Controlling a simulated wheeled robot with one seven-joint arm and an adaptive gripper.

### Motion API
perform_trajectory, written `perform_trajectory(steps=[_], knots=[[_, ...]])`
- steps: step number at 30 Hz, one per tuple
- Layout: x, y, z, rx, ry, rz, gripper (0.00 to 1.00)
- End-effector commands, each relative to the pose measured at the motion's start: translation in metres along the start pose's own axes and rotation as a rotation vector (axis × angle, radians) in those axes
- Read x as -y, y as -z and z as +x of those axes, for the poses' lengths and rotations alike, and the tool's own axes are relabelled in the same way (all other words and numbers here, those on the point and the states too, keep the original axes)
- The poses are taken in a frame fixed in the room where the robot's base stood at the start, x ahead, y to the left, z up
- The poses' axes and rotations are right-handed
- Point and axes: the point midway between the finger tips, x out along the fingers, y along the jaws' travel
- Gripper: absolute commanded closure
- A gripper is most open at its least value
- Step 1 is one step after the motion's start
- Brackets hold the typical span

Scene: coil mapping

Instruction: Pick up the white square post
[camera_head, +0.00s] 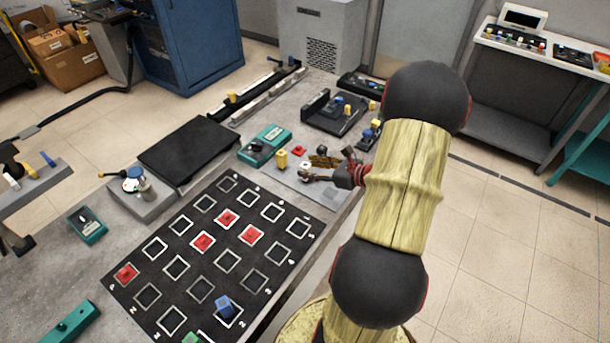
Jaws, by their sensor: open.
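My gripper (314,168) is small in the view, right of centre, at the end of my arm. It is open, low over a light grey plate (328,193) on the bench. A small pale piece (306,177) shows at the lower fingertip; I cannot tell whether it is the white square post or part of the gripper. A yellow block (281,159) and a red piece (299,151) stand just left of the gripper. My forearm hides part of the bench to the right.
A black board (187,269) with white squares holds several red pieces and a blue block (224,306). A teal device (264,145), a black flat plate (190,149) and a black tray (333,112) surround the grey plate. The bench's right edge runs close by.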

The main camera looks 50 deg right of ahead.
Motion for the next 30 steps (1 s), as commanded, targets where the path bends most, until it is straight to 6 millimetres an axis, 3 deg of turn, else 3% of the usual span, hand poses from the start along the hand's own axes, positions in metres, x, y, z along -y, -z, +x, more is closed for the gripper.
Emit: perform_trajectory(steps=[6,14,30], knots=[[0.0,0.001,0.025,0.0,0.0,0.0,0.58],[0.0,-0.001,0.026,0.0,0.0,0.0,0.58],[0.0,0.0,0.025,0.0,0.0,0.0,0.88]])
